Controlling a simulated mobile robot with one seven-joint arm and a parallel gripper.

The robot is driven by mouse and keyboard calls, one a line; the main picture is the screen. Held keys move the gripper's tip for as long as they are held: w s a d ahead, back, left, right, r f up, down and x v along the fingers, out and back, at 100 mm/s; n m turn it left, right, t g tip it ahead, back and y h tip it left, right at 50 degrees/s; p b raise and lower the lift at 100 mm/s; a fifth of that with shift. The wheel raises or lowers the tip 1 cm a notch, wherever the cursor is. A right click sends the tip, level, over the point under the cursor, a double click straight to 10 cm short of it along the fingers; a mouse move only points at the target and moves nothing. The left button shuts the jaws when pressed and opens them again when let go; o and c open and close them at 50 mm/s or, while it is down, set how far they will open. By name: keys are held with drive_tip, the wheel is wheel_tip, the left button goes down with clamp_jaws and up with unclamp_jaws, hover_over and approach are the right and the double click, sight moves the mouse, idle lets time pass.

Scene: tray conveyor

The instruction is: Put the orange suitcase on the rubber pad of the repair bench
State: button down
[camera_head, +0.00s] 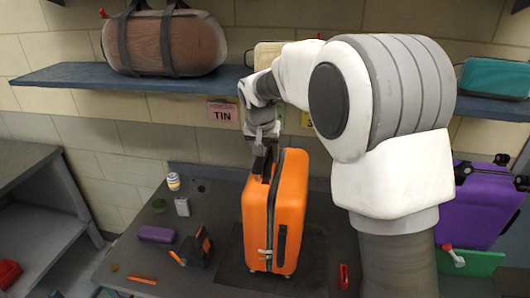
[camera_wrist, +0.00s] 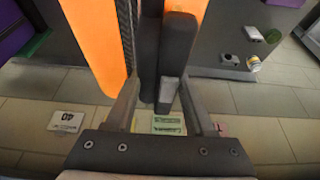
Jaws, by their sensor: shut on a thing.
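The orange suitcase (camera_head: 290,215) is upright over the dark rubber pad (camera_head: 315,262) on the repair bench (camera_head: 125,248). I cannot tell whether its base touches the pad or hangs just above it. My gripper (camera_head: 263,150) is at the top of the suitcase, shut on its dark handle. In the wrist view, the suitcase (camera_wrist: 92,35) shows its orange shell on both sides of the dark handle, between the fingers of my gripper (camera_wrist: 160,100). The suitcase hides the middle of the pad.
Several small things lie on the bench's left part, including a purple case (camera_head: 156,234), a white-and-yellow can (camera_head: 173,181) and a dark tool (camera_head: 200,248). A red item (camera_head: 343,277) lies right of the pad. A purple suitcase (camera_head: 480,205) stands at right. A blue shelf (camera_head: 70,75) holds bags above.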

drive_tip(key=shift+w+f+p, duration=0.1)
drive_tip(key=shift+f+p, duration=0.25)
drive_tip(key=shift+f, duration=1.4)
drive_tip(key=c, duration=0.7)
unclamp_jaws()
drive_tip(key=shift+f, duration=0.3)
drive_tip(key=o, duration=0.4)
drive_tip(key=shift+o, duration=0.2)
drive_tip(key=shift+r, duration=0.15)
drive_tip(key=b+v, duration=0.1)
drive_tip(key=v, duration=1.1)
drive_tip(key=s+d+r, duration=0.3)
drive_tip(key=s+d, duration=0.3)
drive_tip(key=s, duration=0.2)
drive_tip(key=s+d+f+n, duration=0.1)
drive_tip(key=s+d, duration=0.3)
drive_tip(key=s, duration=0.7)
drive_tip(key=s+d+f+n+t, duration=0.1)
drive_tip(key=s+d+f, duration=0.2)
drive_tip(key=s, duration=0.7)
drive_tip(key=shift+s+d+y, duration=0.4)
drive_tip(key=shift+d, duration=0.25)
